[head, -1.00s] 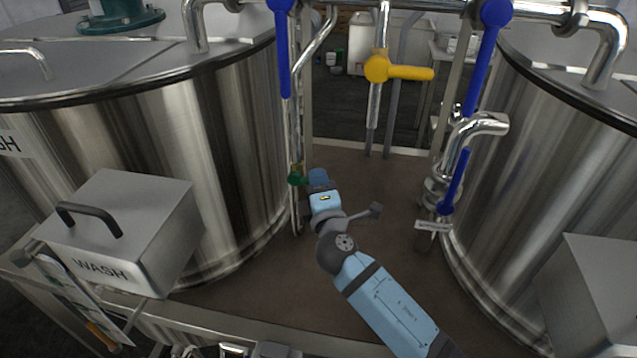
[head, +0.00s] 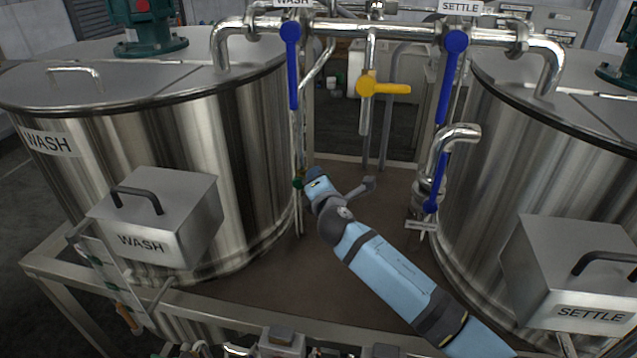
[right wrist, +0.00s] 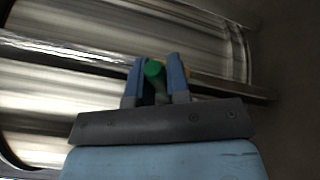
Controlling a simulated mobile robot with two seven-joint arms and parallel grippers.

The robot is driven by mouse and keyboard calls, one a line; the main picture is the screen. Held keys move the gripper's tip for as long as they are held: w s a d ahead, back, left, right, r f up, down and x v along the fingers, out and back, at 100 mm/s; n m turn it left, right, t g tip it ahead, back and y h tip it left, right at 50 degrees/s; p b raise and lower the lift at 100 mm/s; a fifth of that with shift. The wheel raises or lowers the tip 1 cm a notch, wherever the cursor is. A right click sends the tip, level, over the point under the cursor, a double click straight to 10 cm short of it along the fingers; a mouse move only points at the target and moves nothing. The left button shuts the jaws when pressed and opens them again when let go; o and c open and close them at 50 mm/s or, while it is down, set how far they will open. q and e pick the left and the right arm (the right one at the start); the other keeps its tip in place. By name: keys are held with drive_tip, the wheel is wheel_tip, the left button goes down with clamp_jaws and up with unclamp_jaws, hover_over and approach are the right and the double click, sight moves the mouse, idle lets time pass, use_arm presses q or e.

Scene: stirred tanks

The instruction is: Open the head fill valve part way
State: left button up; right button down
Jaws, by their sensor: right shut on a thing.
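A small green valve handle (head: 298,183) stands low by a thin vertical pipe, beside the right side of the WASH tank (head: 150,125). My right gripper (head: 304,182) is at this handle. In the right wrist view its two blue fingers (right wrist: 158,72) are closed around the green handle (right wrist: 153,69), whose round end shows between the tips. The valve body and how far it is turned are mostly hidden by the fingers and arm. My left gripper is in neither view.
Blue levers (head: 292,65) and (head: 448,78) hang from the top pipe, with a yellow valve handle (head: 382,88) between them. The SETTLE tank (head: 520,150) stands at right, beside a lower blue lever (head: 437,180). The brown deck between the tanks is mostly clear.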

drive_tip(key=shift+r, duration=0.1)
drive_tip(key=shift+a+n, duration=0.1)
drive_tip(key=shift+n, duration=0.2)
drive_tip(key=c, duration=1.1)
unclamp_jaws()
drive_tip(key=b+v, duration=0.2)
drive_tip(key=v, duration=1.1)
drive_tip(key=shift+s+r, duration=0.2)
drive_tip(key=shift+s, duration=0.2)
